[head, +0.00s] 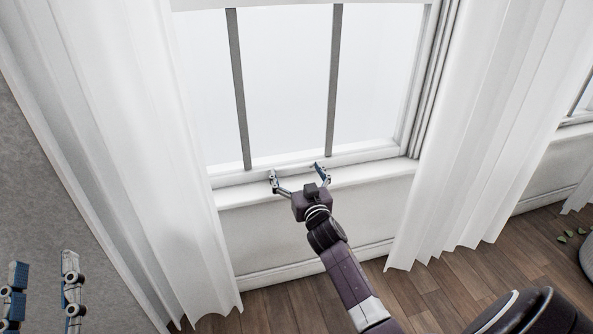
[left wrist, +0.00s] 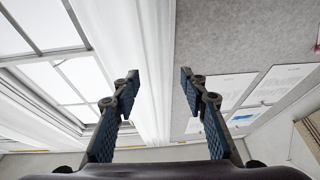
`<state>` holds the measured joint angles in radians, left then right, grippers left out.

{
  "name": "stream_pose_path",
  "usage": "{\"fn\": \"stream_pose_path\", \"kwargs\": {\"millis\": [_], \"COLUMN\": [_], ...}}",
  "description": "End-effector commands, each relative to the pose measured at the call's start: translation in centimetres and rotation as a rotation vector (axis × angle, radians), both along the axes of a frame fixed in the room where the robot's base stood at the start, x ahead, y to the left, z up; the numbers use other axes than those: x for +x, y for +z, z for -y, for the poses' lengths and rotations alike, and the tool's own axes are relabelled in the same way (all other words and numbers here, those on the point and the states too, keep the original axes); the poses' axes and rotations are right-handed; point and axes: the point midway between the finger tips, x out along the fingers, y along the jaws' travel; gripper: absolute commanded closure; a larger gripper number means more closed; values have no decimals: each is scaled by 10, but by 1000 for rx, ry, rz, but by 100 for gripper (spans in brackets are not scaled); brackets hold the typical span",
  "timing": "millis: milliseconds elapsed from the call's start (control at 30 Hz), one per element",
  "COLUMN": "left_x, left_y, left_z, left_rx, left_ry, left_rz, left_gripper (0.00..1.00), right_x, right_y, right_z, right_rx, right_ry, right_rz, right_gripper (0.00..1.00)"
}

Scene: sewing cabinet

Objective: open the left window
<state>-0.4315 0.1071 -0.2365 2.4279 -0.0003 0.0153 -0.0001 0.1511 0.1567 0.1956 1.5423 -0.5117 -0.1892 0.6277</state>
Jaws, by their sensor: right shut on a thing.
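The left window (head: 285,90) fills the upper middle of the head view, with two grey vertical bars. Its white bottom rail (head: 370,155) sits low, close to the sill (head: 375,178); I cannot tell if there is a gap. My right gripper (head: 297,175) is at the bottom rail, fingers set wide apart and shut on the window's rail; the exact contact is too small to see. My left gripper (head: 43,285) is at the lower left of the head view, away from the window. In the left wrist view its fingers (left wrist: 158,95) are apart with nothing between them.
White curtains hang left (head: 110,130) and right (head: 490,130) of the window. Another window (head: 586,98) shows at the right edge. Wood floor (head: 455,285) lies below. The left wrist view shows papers (left wrist: 260,100) on a grey wall.

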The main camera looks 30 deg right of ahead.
Motion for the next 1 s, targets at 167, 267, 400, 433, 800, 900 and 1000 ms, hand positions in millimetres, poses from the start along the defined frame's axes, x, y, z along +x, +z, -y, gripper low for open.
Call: {"fn": "stream_pose_path", "kwargs": {"millis": [167,267,400,433,800,900,1000], "left_x": [0,0,1,1,17,13,1], "left_y": [0,0,0,-1,-78,-114,-150], "left_z": [0,0,0,0,-7,-13,-21], "left_rx": [0,0,2,3,101,142,183], "left_ry": [0,0,0,0,24,33,43], "left_rz": [0,-1,-6,-11,-375,-538,-705], "left_gripper": [60,60,60,60,60,60,60], "right_x": [1,1,1,1,1,2,2], "right_y": [4,5,7,7,30,39,48], "right_z": [4,4,5,5,6,6,6], "right_rx": [-2,-3,-3,-3,-7,-9,-11], "right_ry": [-6,-6,-7,-7,-8,-7,-6], "right_rz": [4,5,7,7,13,17,18], "right_gripper": [56,56,56,56,56,56,56]}}
